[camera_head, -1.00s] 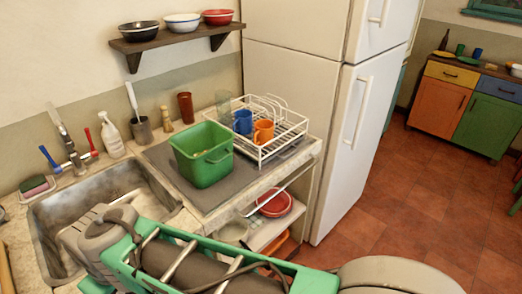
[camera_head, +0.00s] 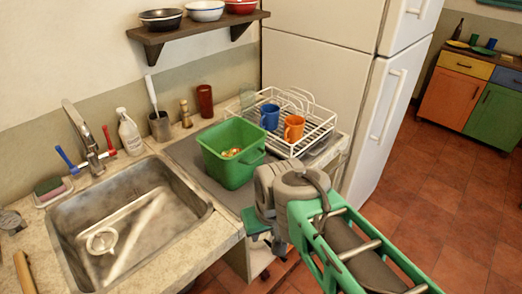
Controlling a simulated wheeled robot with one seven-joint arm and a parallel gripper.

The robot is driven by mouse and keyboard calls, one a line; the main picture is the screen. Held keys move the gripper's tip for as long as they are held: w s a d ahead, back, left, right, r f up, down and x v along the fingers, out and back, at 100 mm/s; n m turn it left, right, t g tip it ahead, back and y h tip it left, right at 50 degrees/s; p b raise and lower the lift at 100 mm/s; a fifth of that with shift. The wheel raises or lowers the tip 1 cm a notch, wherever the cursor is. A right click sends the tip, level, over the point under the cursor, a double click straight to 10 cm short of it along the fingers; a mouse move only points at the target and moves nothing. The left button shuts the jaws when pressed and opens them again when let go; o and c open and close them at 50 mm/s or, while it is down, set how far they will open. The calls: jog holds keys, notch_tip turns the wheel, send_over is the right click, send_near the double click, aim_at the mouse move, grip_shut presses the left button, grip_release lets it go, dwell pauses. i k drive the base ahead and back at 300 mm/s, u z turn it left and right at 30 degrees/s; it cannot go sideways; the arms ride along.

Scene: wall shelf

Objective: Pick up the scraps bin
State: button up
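The scraps bin is a green, square, open-topped bin (camera_head: 232,166). It stands upright on the grey mat at the right of the sink, with some orange and pale scraps inside. My arm reaches in from the lower right, and its grey joint is just right of and in front of the bin. Dark green parts that look like my gripper (camera_head: 262,232) hang below that joint, in front of the counter edge. They appear apart from the bin, lower and nearer the camera. The fingertips are mostly hidden, so I cannot tell their opening.
A white dish rack (camera_head: 318,133) with a blue mug (camera_head: 269,117) and an orange mug (camera_head: 294,128) stands right behind the bin. The sink (camera_head: 130,225) is at left. A brown cup (camera_head: 205,101) stands behind. A wall shelf (camera_head: 200,34) with bowls hangs above.

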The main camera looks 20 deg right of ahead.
aim_at(232, 149)
jog(key=z, duration=0.45)
jog(key=k, duration=1.05)
jog(key=u, duration=0.8)
jog(key=i, duration=1.05)
jog(key=u, duration=0.45)
